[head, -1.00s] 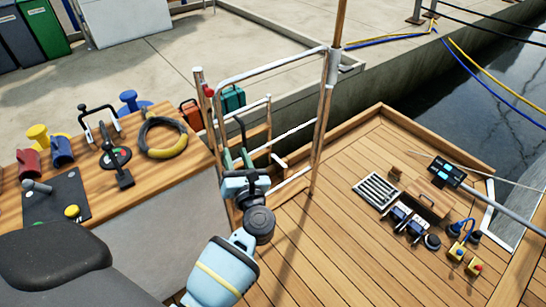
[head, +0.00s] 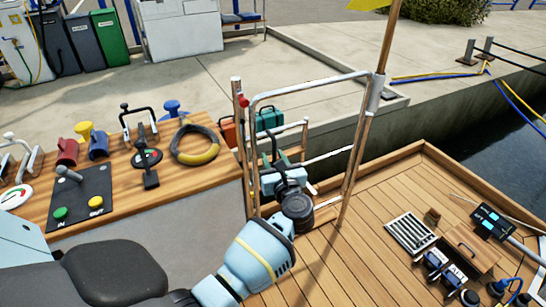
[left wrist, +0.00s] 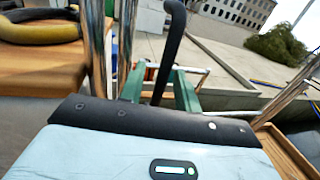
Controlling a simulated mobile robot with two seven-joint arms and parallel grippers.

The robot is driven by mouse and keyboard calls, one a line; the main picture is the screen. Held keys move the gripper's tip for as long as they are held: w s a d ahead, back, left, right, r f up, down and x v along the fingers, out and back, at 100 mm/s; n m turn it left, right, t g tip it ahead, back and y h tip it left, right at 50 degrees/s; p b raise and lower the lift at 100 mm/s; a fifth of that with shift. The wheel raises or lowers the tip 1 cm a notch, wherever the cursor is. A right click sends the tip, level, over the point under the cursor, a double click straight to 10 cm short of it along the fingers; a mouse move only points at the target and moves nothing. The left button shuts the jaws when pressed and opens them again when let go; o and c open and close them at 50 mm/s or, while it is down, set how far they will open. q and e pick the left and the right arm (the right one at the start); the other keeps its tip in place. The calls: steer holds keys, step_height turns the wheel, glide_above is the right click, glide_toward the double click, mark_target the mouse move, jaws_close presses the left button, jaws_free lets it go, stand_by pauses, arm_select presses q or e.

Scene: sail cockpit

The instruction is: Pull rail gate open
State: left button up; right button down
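The rail gate (head: 310,84) is a frame of shiny metal tubes in the middle of the head view, between two upright posts. It looks closed, but this is hard to be sure of. My left gripper (head: 270,160) is at its lower left part. In the left wrist view the green fingers (left wrist: 158,88) are apart. A black bar (left wrist: 171,45) with a bent top rises between them, with gaps showing on both sides. I cannot tell whether it touches either finger. My right gripper is in neither view.
A wooden console (head: 130,190) with levers, knobs and a coiled hose (head: 195,145) stands on the left. The wooden deck (head: 370,235) is clear beside the gate. Tools and a grille (head: 411,231) lie at right. The concrete quay (head: 330,50) is beyond.

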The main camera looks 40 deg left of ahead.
arm_select(q)
steer(key=shift+x, duration=0.85)
jaws_close()
